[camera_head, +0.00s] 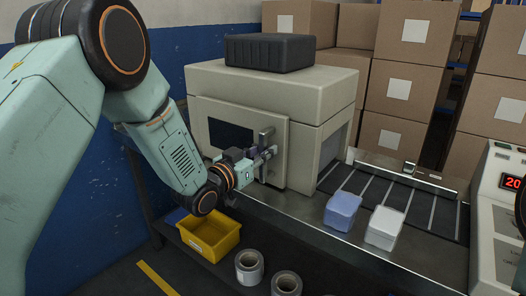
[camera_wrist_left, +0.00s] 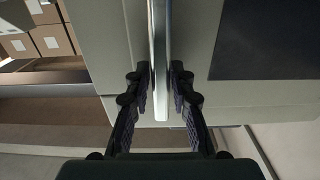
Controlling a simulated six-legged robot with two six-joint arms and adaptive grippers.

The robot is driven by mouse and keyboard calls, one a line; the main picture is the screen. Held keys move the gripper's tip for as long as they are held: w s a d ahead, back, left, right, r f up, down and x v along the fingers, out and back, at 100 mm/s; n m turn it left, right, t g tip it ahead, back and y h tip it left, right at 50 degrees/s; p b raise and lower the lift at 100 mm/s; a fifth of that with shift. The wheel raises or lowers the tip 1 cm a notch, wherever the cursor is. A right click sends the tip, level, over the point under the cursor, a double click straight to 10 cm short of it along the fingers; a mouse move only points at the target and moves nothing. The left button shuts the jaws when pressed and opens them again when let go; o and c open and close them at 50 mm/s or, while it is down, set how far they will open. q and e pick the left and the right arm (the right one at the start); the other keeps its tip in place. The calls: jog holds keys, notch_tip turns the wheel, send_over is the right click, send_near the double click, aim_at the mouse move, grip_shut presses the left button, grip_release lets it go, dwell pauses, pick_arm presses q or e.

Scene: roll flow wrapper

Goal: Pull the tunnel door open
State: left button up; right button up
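The tunnel door (camera_head: 226,162) is a beige panel with a dark window on the front of the beige tunnel housing (camera_head: 330,98). It looks closed, flush with the housing. Its upright metal handle (camera_head: 265,138) is near the door's right edge. My left gripper (camera_head: 268,154) is at the handle, coming from the left. In the left wrist view the handle (camera_wrist_left: 160,40) runs between the two dark fingers of my left gripper (camera_wrist_left: 160,85). My right gripper is out of the picture.
A black box (camera_head: 270,52) lies on the housing. A blue pack (camera_head: 342,210) and a white pack (camera_head: 385,227) sit by the conveyor (camera_head: 405,200). A yellow bin (camera_head: 210,238) and film rolls (camera_head: 249,266) are below. Cartons (camera_head: 412,85) stack behind. A control box (camera_head: 500,215) stands right.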

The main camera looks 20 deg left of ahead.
pick_arm(q)
grip_shut()
jog(key=shift+s+a, duration=0.1)
dwell(0.5)
